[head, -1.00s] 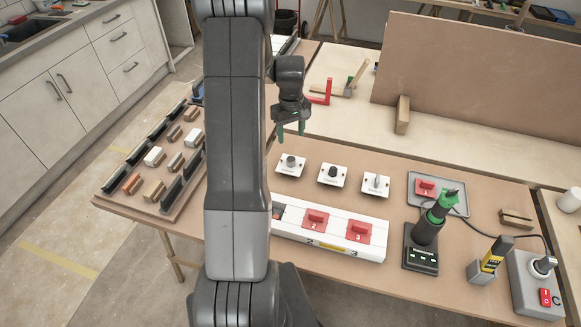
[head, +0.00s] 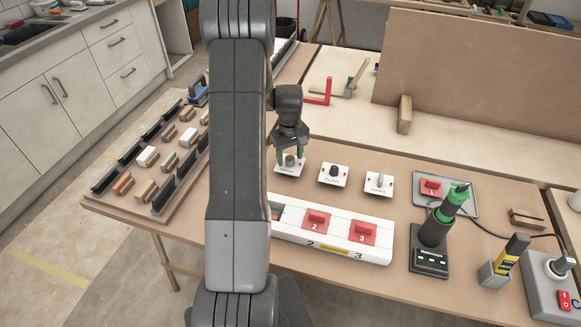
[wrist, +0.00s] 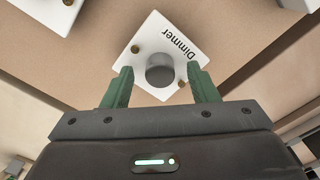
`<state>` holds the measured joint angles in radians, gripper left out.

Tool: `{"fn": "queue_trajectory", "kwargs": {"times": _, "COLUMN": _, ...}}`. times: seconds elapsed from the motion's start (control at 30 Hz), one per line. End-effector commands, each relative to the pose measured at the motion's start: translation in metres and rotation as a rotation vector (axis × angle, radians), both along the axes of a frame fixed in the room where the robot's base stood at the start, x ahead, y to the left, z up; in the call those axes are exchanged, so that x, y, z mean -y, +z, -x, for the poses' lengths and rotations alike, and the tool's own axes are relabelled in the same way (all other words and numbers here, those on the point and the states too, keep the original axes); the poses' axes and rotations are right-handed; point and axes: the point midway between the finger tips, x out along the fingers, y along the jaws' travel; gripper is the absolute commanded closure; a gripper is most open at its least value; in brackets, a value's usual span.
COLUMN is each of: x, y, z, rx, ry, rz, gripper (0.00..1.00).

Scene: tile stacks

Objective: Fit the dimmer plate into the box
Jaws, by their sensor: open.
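The dimmer plate (head: 287,171) is a white square plate with a grey round knob, lying flat on the table. In the wrist view the plate (wrist: 190,32) shows the word "Dimmer" and brass screws. My gripper (head: 290,158) is open and low over this plate. In the wrist view its green fingers (wrist: 161,84) stand on either side of the knob, with gaps to it. The long white box (head: 345,249) lies in front, with red covers over bays 2 (head: 316,220) and 3 (head: 362,233). Its left end is partly hidden by my arm.
Two other white plates (head: 333,175) (head: 379,185) lie right of the dimmer plate. A grey tray (head: 470,209) holds a red cover marked 1. A green-and-black tool (head: 435,232) stands right of the box. A rack of blocks (head: 165,207) is at left.

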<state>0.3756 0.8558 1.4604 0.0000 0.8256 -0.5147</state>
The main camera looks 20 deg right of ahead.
Motion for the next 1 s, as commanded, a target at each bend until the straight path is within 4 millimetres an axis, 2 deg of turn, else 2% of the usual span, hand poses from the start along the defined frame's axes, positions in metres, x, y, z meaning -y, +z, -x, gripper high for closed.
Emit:
{"fn": "queue_trajectory", "kwargs": {"times": 0.17, "x": 0.0, "y": 0.0, "z": 0.0, "rx": 0.0, "ry": 0.0, "rz": 0.0, "gripper": 0.46}}
{"fn": "queue_trajectory", "kwargs": {"times": 0.43, "x": 0.0, "y": 0.0, "z": 0.0, "rx": 0.0, "ry": 0.0, "rz": 0.0, "gripper": 0.99}}
{"fn": "queue_trajectory", "kwargs": {"times": 0.67, "x": 0.0, "y": 0.005, "z": 0.0, "rx": 0.001, "ry": 0.0, "rz": 0.0, "gripper": 1.0}}
{"fn": "queue_trajectory", "kwargs": {"times": 1.0, "x": 0.0, "y": 0.026, "z": 0.0, "rx": 0.002, "ry": 0.0, "rz": 0.001, "gripper": 1.0}}
